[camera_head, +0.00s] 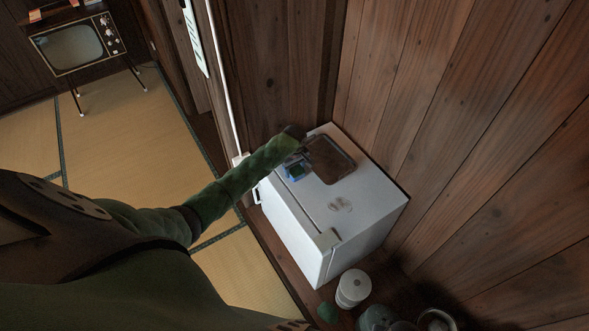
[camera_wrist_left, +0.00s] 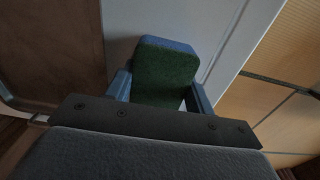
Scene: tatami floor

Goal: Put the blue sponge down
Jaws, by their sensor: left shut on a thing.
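The blue sponge (camera_wrist_left: 166,75) has a dark green face and a blue edge. It sits between the two blue fingers of my left gripper (camera_wrist_left: 160,92), which is shut on it. In the head view the left gripper (camera_head: 297,161) is over the top of a small white fridge (camera_head: 315,205), at the left side of a brown tray (camera_head: 343,163). The sponge (camera_head: 296,171) shows there as a small blue and green patch, partly hidden by my arm. I cannot tell whether it touches the fridge top. My right gripper is not in view.
A white canister (camera_head: 353,288) and other containers stand on the floor below. A wooden wall rises behind the fridge. A television (camera_head: 70,48) stands far left on tatami.

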